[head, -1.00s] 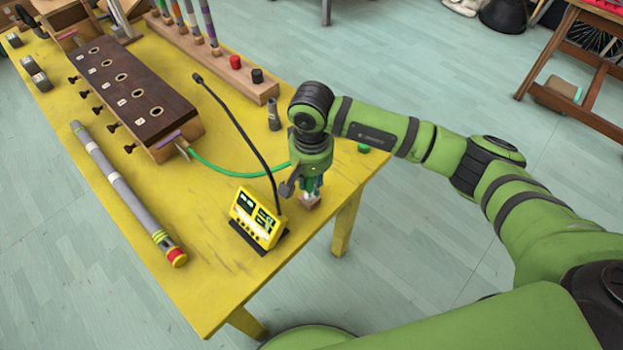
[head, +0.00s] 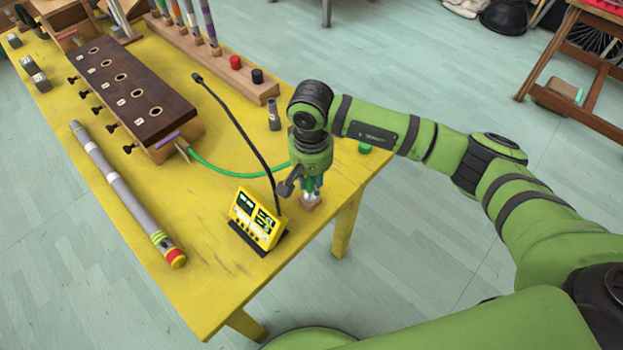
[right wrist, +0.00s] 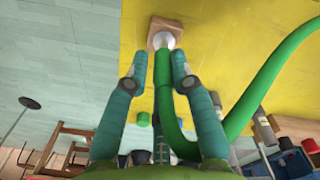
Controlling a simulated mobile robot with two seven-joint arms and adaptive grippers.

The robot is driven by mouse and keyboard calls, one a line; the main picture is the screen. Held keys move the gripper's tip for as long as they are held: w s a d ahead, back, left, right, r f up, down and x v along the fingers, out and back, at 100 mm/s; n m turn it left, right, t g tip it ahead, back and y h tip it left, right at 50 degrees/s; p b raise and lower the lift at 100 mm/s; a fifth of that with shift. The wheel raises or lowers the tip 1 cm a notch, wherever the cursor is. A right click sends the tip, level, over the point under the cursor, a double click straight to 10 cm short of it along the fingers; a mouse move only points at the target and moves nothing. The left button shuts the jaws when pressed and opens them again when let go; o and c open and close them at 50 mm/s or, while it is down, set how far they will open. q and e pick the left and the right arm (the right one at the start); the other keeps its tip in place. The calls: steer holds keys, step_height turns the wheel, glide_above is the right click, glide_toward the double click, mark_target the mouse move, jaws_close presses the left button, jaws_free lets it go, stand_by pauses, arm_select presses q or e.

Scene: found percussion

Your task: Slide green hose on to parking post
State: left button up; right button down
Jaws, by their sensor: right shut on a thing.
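The green hose (head: 235,174) runs from the dark-topped wooden box (head: 118,88) across the table to my right gripper (head: 311,188). In the right wrist view the hose (right wrist: 255,92) loops back between the two fingers. My right gripper (right wrist: 159,70) is shut on the hose near its end and points down. The parking post (head: 309,202) has a small wooden block base (right wrist: 155,43) and stands near the table's edge, right below the fingertips. The hose end meets the pale top of the post; I cannot tell how far it is around it. My left gripper is not in view.
A yellow meter (head: 257,219) with a black gooseneck stands just left of the gripper. A grey tube (head: 122,184) lies on the yellow table (head: 215,285). A dark upright piece (head: 274,115) and a green cap (head: 365,147) stand behind the gripper.

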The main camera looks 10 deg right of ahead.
mark_target(311, 179)
steer(key=shift+b, duration=0.35)
stand_by(0.6)
steer(key=shift+f+b, duration=1.5)
steer(key=shift+b, duration=0.45)
steer(key=c, duration=1)
jaws_free()
steer(key=shift+r, duration=0.15)
step_height(311, 179, up, 12)
steer(key=shift+f, duration=0.1)
